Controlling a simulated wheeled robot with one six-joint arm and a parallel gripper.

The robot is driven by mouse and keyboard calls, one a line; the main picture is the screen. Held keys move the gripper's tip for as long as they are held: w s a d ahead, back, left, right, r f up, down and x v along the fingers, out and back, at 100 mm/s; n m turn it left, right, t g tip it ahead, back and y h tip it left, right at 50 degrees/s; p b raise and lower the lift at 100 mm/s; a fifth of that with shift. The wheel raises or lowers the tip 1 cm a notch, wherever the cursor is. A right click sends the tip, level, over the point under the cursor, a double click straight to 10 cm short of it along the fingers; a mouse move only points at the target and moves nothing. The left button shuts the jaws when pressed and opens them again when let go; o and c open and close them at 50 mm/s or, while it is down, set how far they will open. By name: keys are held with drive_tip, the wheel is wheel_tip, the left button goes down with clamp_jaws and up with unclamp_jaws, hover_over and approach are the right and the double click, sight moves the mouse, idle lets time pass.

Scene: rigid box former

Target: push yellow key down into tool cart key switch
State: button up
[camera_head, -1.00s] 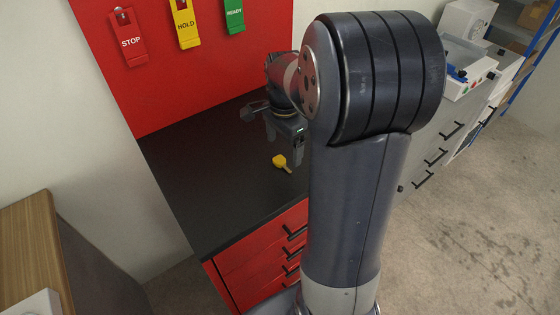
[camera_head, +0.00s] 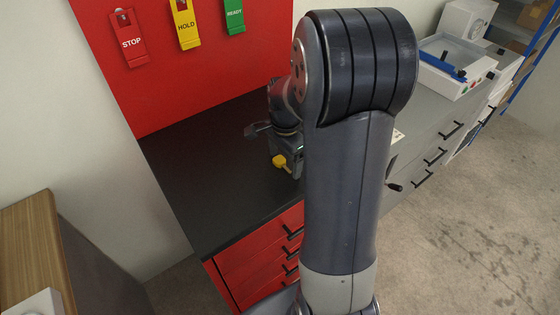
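The yellow key (camera_head: 279,160) lies on the black top of the red tool cart (camera_head: 205,185), near the cart's right-hand part. My gripper (camera_head: 287,168) is lowered right at the key, pointing down, with its fingers close to the cart top. The key's yellow head shows in front of or between the fingers; its shaft is mostly hidden. I cannot tell whether the fingers touch the key or how far apart they are. I cannot make out the key switch; my arm covers the right part of the cart.
The red back panel (camera_head: 200,70) carries STOP (camera_head: 130,42), HOLD (camera_head: 187,30) and READY (camera_head: 234,18) tags. A grey cabinet (camera_head: 425,135) with a white and blue device (camera_head: 450,65) stands to the right. A wooden-topped cabinet (camera_head: 30,240) is at the lower left. The cart top's left side is clear.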

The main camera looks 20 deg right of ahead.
sight(285, 164)
drive_tip(key=c, duration=0.9)
drive_tip(key=shift+r, duration=0.1)
wheel_tip(285, 164, up, 10)
idle(0.6)
